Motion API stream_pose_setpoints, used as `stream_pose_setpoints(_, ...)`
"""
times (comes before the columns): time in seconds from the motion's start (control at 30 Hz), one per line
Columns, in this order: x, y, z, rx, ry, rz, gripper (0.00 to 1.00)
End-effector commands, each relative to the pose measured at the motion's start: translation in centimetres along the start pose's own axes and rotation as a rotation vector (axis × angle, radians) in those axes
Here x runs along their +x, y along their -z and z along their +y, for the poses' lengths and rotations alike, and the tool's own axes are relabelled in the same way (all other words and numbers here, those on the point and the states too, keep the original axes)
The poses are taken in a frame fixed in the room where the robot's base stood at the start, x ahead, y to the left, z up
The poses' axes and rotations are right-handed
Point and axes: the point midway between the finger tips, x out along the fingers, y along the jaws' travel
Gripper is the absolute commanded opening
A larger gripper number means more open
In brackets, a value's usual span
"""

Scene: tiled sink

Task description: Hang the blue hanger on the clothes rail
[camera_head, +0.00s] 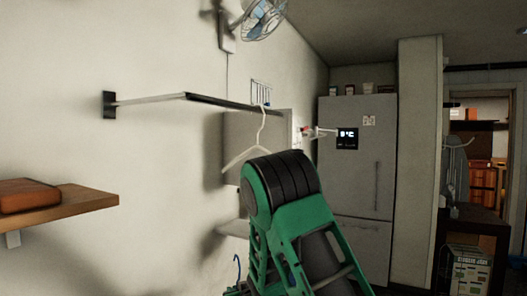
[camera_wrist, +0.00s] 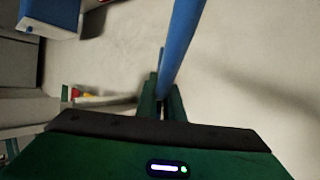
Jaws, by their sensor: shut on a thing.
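The clothes rail (camera_head: 150,99) is a thin bar fixed to the left wall, with a dark stretch running back to the right. A white hanger (camera_head: 262,130) hangs from its far part. My gripper shows in the wrist view (camera_wrist: 161,104), its green fingers shut on the blue hanger (camera_wrist: 183,45), whose blue bar runs up out of that picture. In the head view a small blue hook (camera_head: 238,266) shows low, left of my green arm, well below the rail. The rest of the blue hanger and my fingers are hidden there.
A wooden shelf (camera_head: 70,207) with a brown box (camera_head: 27,194) juts from the wall at the left. A wall fan (camera_head: 262,18) is above the rail. A grey fridge (camera_head: 358,165) stands behind. The space in front of the rail's near part is clear.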

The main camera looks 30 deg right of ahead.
Motion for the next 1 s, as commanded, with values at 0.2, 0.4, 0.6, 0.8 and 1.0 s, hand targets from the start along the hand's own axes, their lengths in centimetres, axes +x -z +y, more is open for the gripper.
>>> stream_pose_setpoints(0.2,-0.2,5.7,-0.6,-0.004,0.015,0.011,0.0)
stream_pose_setpoints(0.4,-2.7,15.4,-0.9,-0.032,0.083,0.013,0.0)
stream_pose_setpoints(0.6,-7.8,24.2,-1.1,-0.079,0.191,0.01,0.0)
stream_pose_setpoints(0.8,-15.0,31.4,-1.0,-0.134,0.311,0.007,0.0)
stream_pose_setpoints(1.0,-23.7,36.5,-0.6,-0.186,0.426,0.004,0.0)
